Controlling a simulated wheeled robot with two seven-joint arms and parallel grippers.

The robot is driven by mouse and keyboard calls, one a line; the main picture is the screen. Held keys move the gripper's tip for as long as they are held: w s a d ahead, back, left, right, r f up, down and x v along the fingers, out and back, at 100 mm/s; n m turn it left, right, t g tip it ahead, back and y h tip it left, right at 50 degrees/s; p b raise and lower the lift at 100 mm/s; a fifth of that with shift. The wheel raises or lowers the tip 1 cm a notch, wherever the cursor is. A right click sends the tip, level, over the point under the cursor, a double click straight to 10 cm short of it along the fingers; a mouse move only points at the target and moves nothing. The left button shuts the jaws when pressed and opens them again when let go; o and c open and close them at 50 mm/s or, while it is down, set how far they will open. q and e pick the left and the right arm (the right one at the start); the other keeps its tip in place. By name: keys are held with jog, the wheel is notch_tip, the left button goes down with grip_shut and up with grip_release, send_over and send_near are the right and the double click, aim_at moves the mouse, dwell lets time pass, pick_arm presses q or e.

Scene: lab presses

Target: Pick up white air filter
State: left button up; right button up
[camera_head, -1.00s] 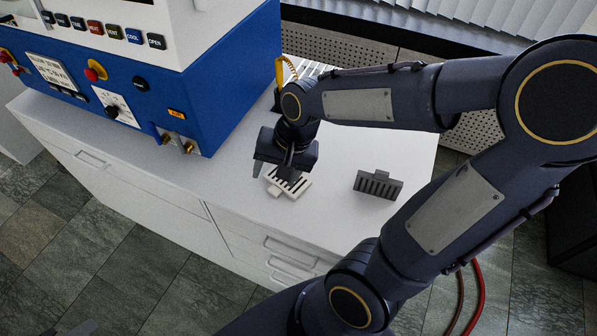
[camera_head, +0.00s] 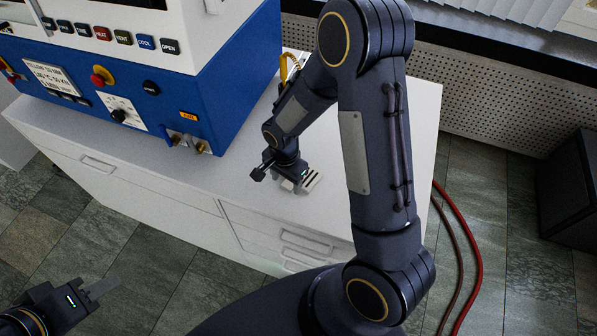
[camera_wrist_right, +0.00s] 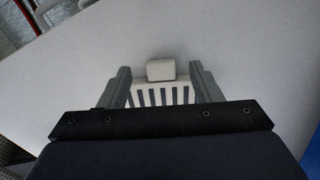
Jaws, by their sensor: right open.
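The white air filter (camera_head: 312,182) lies on the white bench top, partly hidden by my right gripper in the head view. In the right wrist view, the filter (camera_wrist_right: 160,97) shows its slotted body and a small block-shaped tab (camera_wrist_right: 160,70). My right gripper (camera_wrist_right: 161,82) is open, with one grey finger on each side of the filter. Whether the fingers touch it I cannot tell. In the head view, my right gripper (camera_head: 289,182) is low at the filter. My left gripper (camera_head: 103,288) is at the lower left, over the floor, away from the bench.
A blue and white press (camera_head: 190,95) with buttons and knobs stands on the left of the bench (camera_head: 160,165). My right arm covers the bench's right part, where a dark slotted filter showed earlier. Red hoses (camera_head: 468,250) hang at the right.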

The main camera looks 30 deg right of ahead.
notch_tip(320, 180, down, 2)
jog(key=c, duration=1)
jog(key=shift+r, duration=0.1)
jog(key=shift+c, duration=0.2)
